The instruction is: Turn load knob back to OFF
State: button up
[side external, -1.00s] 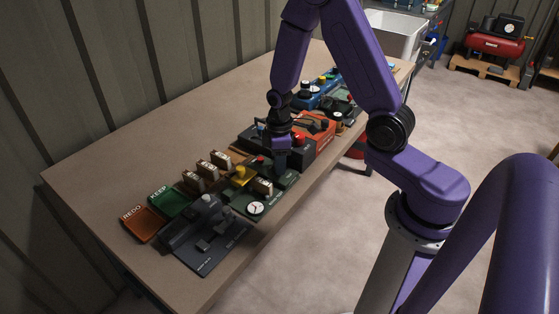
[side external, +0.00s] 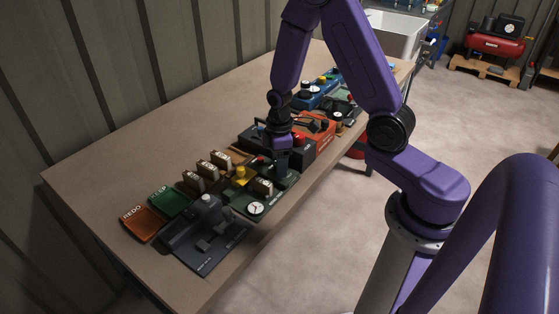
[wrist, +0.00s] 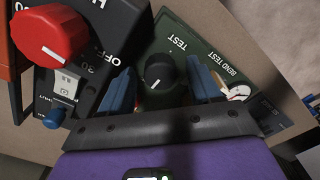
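A round black knob (wrist: 160,72) with a white pointer line sits on the green bend test panel (wrist: 190,38) in the wrist view. The word TEST is printed beside it, above and to the right. The knob's pointer line aims down and slightly left, away from TEST. I cannot read an OFF label on this panel. My gripper (wrist: 161,88) is open, one blue finger on each side of the knob, with visible gaps to it. In the side view my gripper (side external: 282,165) is low over the green panel (side external: 252,204) and hides the knob.
A large red knob (wrist: 48,35) on a black box (wrist: 92,62), marked OFF and 20, stands close left of my fingers. A gauge (side external: 256,208), wooden blocks (side external: 220,160), a green KEEP tray (side external: 169,200) and an orange REDO tray (side external: 143,222) lie nearby.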

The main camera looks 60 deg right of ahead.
notch_tip(320, 180, up, 17)
jog(key=shift+r, duration=0.2)
dwell(0.7)
jog(key=s+a+n, duration=0.1)
jog(key=s+a, duration=0.3)
jog(key=s, duration=0.7)
jog(key=s+a+n, duration=0.2)
jog(key=s+a, duration=0.3)
jog(key=s, duration=0.7)
jog(key=shift+a+f, duration=0.25)
jog(key=shift+w, duration=0.1)
